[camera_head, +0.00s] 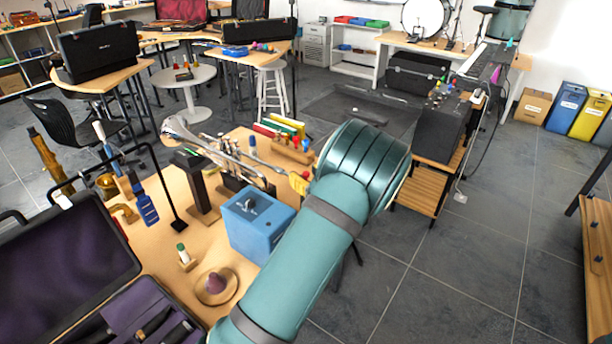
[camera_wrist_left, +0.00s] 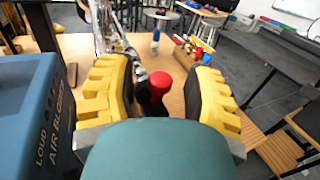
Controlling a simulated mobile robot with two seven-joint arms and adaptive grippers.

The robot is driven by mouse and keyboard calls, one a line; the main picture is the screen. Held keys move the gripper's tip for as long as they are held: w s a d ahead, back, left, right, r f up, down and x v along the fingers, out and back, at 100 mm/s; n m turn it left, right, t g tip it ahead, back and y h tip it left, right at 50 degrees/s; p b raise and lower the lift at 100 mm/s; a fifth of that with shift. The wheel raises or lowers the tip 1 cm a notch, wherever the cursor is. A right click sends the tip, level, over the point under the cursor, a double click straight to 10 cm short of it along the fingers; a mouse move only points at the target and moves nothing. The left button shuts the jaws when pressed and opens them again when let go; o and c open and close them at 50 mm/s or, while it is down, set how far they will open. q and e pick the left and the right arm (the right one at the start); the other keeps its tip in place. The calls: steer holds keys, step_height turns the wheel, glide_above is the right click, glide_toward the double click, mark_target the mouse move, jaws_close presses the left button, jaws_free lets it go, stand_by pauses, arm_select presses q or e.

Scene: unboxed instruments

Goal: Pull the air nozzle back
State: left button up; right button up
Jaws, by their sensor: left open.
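The blue air blower box (camera_head: 258,222) stands on the wooden table, left of my left arm in the head view. Its lettered side (camera_wrist_left: 40,110) fills the left of the left wrist view. A dark upright piece with a red rounded top, which seems to be the air nozzle (camera_wrist_left: 157,84), stands between my left gripper's yellow fingers (camera_wrist_left: 158,92). The fingers are spread, with gaps on both sides of it. My right gripper is not in view.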

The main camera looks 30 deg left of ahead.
arm_select(q)
jaws_close()
steer(key=d+p, duration=0.1)
steer(key=d, duration=0.2)
steer(key=shift+s+d, duration=0.15)
steer(key=shift+d, duration=0.1)
jaws_free()
steer(key=shift+d, duration=0.15)
steer(key=v, duration=1.2)
